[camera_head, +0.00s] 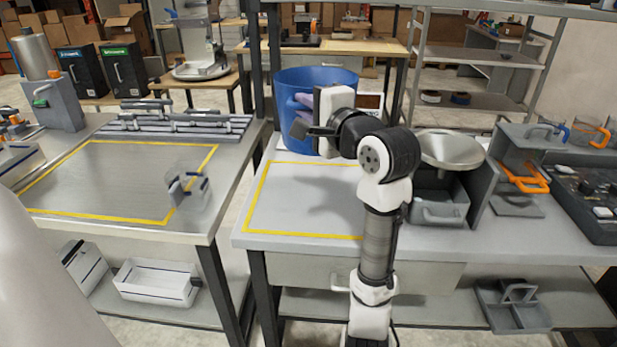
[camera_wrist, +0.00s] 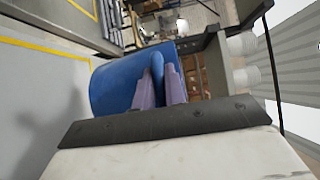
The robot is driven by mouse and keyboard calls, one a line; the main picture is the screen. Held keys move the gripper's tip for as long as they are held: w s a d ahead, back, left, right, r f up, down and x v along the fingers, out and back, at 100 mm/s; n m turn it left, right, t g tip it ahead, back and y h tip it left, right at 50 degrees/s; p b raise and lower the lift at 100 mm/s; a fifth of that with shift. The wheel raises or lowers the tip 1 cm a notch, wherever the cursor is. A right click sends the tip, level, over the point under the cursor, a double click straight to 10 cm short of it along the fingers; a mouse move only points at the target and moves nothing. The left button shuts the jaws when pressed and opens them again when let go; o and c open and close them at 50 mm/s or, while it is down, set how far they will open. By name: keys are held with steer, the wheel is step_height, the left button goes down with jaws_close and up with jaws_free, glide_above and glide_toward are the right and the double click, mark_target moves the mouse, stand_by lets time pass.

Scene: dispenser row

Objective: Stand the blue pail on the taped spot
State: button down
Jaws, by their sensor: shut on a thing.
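The blue pail (camera_head: 338,77) is upright at the back of the middle table, just behind a yellow taped outline (camera_head: 250,198). I cannot tell whether its base touches the table. My gripper (camera_head: 303,103) is at the pail's near side, with purple-grey fingers. In the wrist view my gripper (camera_wrist: 160,85) is shut on a blue part of the pail (camera_wrist: 108,88), between the two fingers. My arm hides the right part of the taped outline. Another yellow taped outline (camera_head: 95,215) lies on the left table, with a clear container (camera_head: 188,195) at its right edge.
Right of my arm stand a grey bin with a metal funnel (camera_head: 450,150) and a grey dispenser with an orange handle (camera_head: 524,178). Metal rails (camera_head: 175,124) lie behind the left outline. A gap separates the two tables. The visible area inside the middle outline is clear.

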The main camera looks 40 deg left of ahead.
step_height(320, 180, down, 15)
steer(key=shift+r, duration=0.2)
stand_by(0.3)
steer(key=c, duration=1.5)
jaws_free()
steer(key=shift+o, duration=0.2)
steer(key=shift+d, duration=0.1)
